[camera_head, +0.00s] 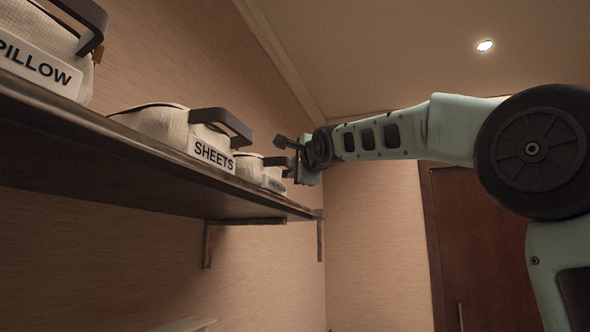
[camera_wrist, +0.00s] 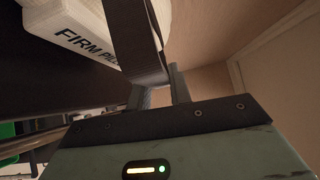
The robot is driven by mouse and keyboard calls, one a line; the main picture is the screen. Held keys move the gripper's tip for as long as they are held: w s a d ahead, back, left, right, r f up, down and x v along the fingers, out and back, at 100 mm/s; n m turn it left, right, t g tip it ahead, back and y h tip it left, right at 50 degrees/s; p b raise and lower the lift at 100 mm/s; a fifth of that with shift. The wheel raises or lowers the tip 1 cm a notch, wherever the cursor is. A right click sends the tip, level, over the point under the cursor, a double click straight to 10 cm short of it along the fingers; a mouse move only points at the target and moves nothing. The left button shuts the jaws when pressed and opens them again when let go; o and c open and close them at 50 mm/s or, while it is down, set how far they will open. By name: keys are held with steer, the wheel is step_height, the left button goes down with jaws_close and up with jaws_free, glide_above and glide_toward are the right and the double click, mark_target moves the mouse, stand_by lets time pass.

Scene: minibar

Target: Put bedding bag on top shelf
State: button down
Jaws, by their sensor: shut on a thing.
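A cream bedding bag (camera_head: 249,167) with a white label and dark handle is at the far right end of the wooden top shelf (camera_head: 150,167). In the wrist view the bag (camera_wrist: 92,14) shows a label beginning "FIRM PILL". My gripper (camera_head: 293,158) is beside this bag at its handle. In the wrist view my gripper (camera_wrist: 160,92) is shut on the dark strap handle (camera_wrist: 133,38). The bag appears to be at shelf level; whether its base touches the shelf is hidden.
A bag labelled SHEETS (camera_head: 160,124) and one labelled PILLOW (camera_head: 40,38) sit on the same shelf to the left. Metal brackets (camera_head: 208,244) hold the shelf. A dark door (camera_head: 480,240) stands at the right. Green items (camera_wrist: 8,130) show low in the wrist view.

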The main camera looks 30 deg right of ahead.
steer(key=c, duration=1.3)
jaws_free()
steer(key=s+b, duration=0.2)
steer(key=s, duration=0.2)
steer(key=s+a+b, duration=0.1)
steer(key=s+b, duration=0.1)
steer(key=s, duration=0.2)
steer(key=s+a+b, duration=0.1)
steer(key=s+b, duration=0.1)
steer(key=s, duration=0.1)
steer(key=shift+s+f, duration=0.2)
steer(key=shift+s, duration=0.2)
